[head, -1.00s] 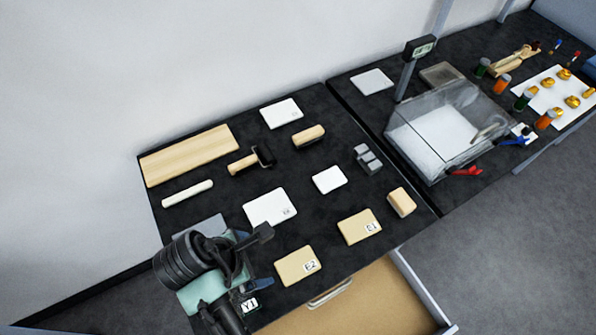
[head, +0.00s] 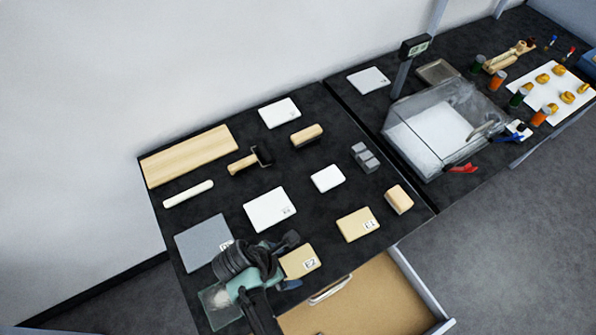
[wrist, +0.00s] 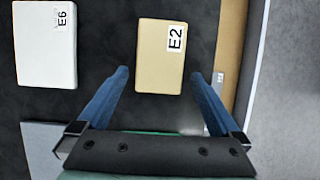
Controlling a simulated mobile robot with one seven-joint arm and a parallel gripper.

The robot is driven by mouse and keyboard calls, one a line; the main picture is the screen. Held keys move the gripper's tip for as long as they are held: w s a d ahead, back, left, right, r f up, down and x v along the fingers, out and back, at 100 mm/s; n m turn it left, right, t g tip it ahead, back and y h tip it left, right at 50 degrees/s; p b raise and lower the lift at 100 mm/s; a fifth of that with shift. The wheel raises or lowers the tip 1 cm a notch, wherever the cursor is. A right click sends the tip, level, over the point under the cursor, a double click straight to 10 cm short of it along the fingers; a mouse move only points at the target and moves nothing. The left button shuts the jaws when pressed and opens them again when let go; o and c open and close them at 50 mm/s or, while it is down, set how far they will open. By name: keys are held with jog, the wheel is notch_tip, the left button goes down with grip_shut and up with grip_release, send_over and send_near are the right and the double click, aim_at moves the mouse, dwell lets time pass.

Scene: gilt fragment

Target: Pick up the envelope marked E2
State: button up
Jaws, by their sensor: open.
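The envelope marked E2 is a flat tan rectangle with a white label. In the head view it (head: 302,262) lies on the black table near the front edge, its left part hidden by my gripper (head: 288,263). In the wrist view the whole E2 envelope (wrist: 155,65) lies ahead, roughly between the lines of my two blue fingers. My gripper (wrist: 160,76) is open and empty, its fingertips apart on either side of the envelope's near end. I cannot tell how high the fingers are above the table.
A second tan envelope, marked E1 (head: 352,228), lies to the right. A white one marked E6 (wrist: 45,50) lies left in the wrist view. A grey square (head: 198,240) lies to the left. An open drawer (head: 375,300) juts from the front edge.

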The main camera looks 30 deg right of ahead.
jog(key=shift+x, duration=0.85)
jog(key=c, duration=1.2)
jog(key=shift+o, duration=0.2)
